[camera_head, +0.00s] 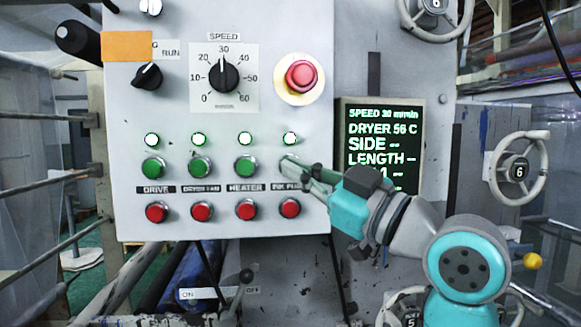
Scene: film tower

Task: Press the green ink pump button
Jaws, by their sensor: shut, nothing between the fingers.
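The control panel (140,60) has a row of green buttons with a red button under each. The ink pump label (284,188) is at the right end, partly covered by my gripper. My gripper (290,164) is shut and empty, reaching in from the right. Its fingertips are over the place of the green ink pump button, which they hide. I cannot tell whether they touch it or press it in. The red ink pump button (289,208) is just below the fingers.
The green heater button (245,167) is close to the left of my fingertips. A red mushroom button (301,76) and a speed dial (223,77) are above. A display (380,125) and a handwheel (518,168) are to the right.

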